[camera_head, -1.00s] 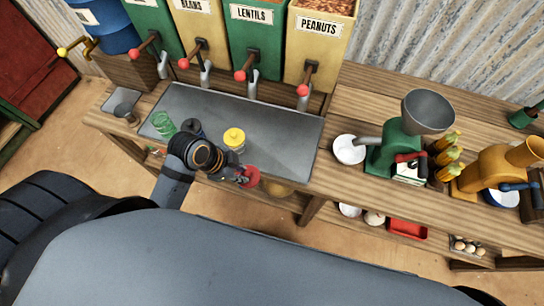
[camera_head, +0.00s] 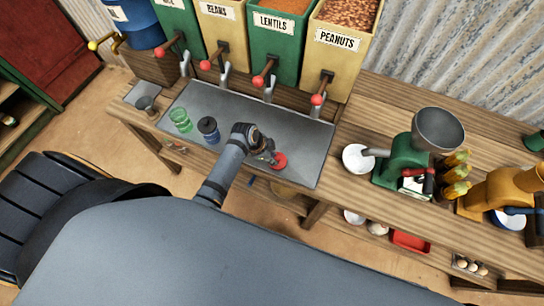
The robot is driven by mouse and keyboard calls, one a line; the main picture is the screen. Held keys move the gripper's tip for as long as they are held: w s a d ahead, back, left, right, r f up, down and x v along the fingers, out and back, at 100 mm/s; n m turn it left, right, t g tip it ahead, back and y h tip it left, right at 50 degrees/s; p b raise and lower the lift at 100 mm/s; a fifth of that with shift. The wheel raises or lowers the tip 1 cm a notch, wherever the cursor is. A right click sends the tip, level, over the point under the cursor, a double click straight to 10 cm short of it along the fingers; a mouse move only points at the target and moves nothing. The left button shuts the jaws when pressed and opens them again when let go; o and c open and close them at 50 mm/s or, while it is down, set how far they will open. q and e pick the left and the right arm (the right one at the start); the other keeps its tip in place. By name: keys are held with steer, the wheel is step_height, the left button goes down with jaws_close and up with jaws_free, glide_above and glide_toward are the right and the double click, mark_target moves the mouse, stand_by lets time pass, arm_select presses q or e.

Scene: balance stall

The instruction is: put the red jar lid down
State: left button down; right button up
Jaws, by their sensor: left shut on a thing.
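The red jar lid (camera_head: 279,161) is over the grey metal sheet on the counter, near its front right part. My left gripper (camera_head: 270,158) reaches in from the lower left and is shut on the lid. I cannot tell whether the lid touches the sheet or hangs just above it. My left wrist and forearm hide part of the sheet behind them. My right gripper is out of view.
On the metal sheet (camera_head: 305,135), a green glass (camera_head: 180,120) and a blue-topped jar (camera_head: 208,129) stand left of my arm. Dispensers with levers line the back. A white bowl (camera_head: 357,158) and green grinder (camera_head: 403,160) stand right. The sheet's right end is clear.

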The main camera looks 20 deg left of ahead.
arm_select(q)
steer(key=shift+f, duration=0.15)
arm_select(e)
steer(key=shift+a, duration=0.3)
arm_select(q)
steer(key=shift+f, duration=0.1)
steer(key=c, duration=1.4)
jaws_free()
steer(key=shift+o, duration=1)
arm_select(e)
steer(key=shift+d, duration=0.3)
arm_select(q)
steer(key=shift+a+r, duration=0.1)
steer(key=shift+r, duration=0.15)
steer(key=b+v, duration=0.1)
steer(key=v, duration=1)
steer(key=shift+r, duration=0.35)
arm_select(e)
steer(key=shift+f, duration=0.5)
arm_select(q)
steer(key=shift+s+a, duration=0.1)
